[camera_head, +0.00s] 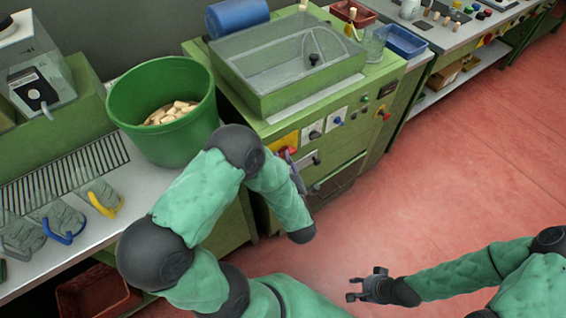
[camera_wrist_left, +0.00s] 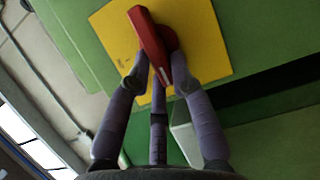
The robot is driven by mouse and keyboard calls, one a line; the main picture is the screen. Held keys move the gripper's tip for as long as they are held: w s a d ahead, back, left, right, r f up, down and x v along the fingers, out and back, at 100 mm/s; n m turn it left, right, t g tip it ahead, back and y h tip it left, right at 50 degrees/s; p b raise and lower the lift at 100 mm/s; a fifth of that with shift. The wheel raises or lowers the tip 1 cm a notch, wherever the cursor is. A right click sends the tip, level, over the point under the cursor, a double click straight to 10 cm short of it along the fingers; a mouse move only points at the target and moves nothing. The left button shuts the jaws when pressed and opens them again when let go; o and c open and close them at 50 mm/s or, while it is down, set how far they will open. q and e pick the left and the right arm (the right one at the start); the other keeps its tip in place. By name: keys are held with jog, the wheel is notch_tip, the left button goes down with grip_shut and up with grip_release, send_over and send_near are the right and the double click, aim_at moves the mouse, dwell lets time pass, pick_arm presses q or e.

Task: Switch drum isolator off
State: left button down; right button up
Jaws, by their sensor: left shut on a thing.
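The drum isolator has a red handle (camera_wrist_left: 150,38) on a square yellow plate (camera_wrist_left: 207,48), set on a green panel. In the left wrist view the handle leans, its upper end to the left. My left gripper (camera_wrist_left: 158,76) is shut on the lower part of this red handle, with its purple-grey fingers around it. In the head view the left gripper (camera_head: 293,163) is at the front of the green cabinet, and the yellow plate (camera_head: 279,146) shows partly behind it. My right gripper (camera_head: 362,287) is open and empty above the red floor.
Other switches (camera_head: 314,132) and a red knob (camera_head: 384,115) sit on the cabinet front, right of the isolator. A green tub (camera_head: 190,124) of corks stands on the bench to the left. The red floor (camera_head: 460,180) at right is clear.

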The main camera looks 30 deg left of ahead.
pick_arm(q)
jog(key=shift+f, duration=0.1)
dwell(0.4)
jog(key=c, duration=1.1)
grip_release()
jog(key=v, duration=1.2)
